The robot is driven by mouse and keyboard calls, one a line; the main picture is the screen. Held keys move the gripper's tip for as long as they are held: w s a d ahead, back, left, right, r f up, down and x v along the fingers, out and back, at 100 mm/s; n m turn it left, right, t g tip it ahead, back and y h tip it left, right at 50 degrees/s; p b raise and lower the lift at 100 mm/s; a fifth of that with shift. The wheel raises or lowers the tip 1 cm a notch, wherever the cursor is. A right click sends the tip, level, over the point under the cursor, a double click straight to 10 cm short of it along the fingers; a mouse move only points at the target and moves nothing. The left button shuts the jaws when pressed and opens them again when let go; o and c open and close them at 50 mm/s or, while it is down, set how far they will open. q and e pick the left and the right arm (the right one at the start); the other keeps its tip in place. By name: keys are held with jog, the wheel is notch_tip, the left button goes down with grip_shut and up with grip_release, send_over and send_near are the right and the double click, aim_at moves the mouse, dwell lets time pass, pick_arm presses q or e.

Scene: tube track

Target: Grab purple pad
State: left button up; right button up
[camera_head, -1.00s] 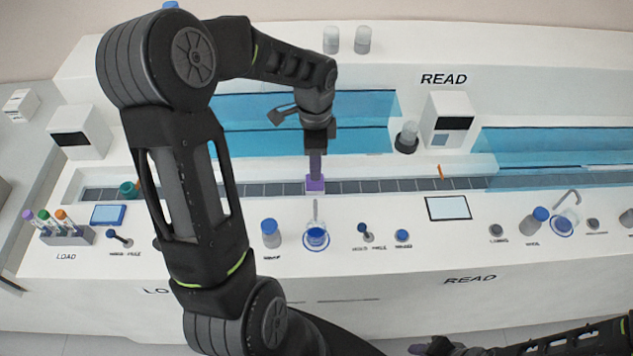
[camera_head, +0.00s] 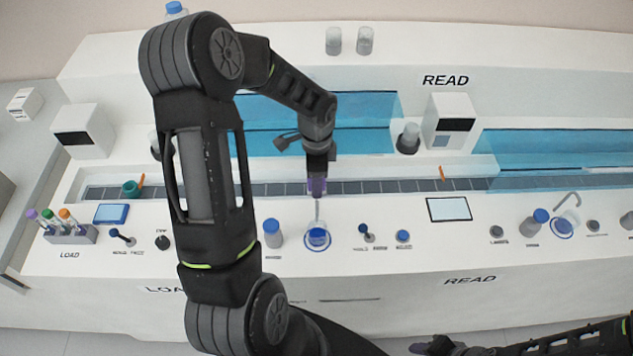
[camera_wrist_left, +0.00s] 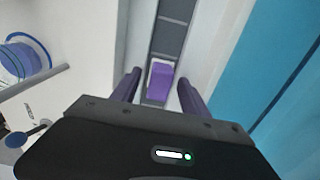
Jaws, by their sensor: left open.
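The purple pad (camera_wrist_left: 160,80) sits on the grey segmented track in the left wrist view. It lies between the lines of my two dark purple fingers, around their tips, with space on both sides. My left gripper (camera_wrist_left: 158,84) is open and points down at it. In the head view my left gripper (camera_head: 317,187) is over the middle of the track and covers most or all of the pad. My right gripper (camera_head: 425,347) shows only in part at the bottom edge, and I cannot tell its jaw state.
The track (camera_head: 385,186) runs across the white bench between raised edges. A blue-topped cup with a thin spout (camera_head: 317,238) stands just in front of my left gripper. A green ring-shaped piece (camera_head: 130,188) is at the track's left. A tube rack (camera_head: 70,234) stands front left.

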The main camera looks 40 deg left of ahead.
pick_arm(q)
jog(key=shift+f, duration=0.1)
jog(key=shift+c, duration=0.4)
grip_shut()
dwell(0.5)
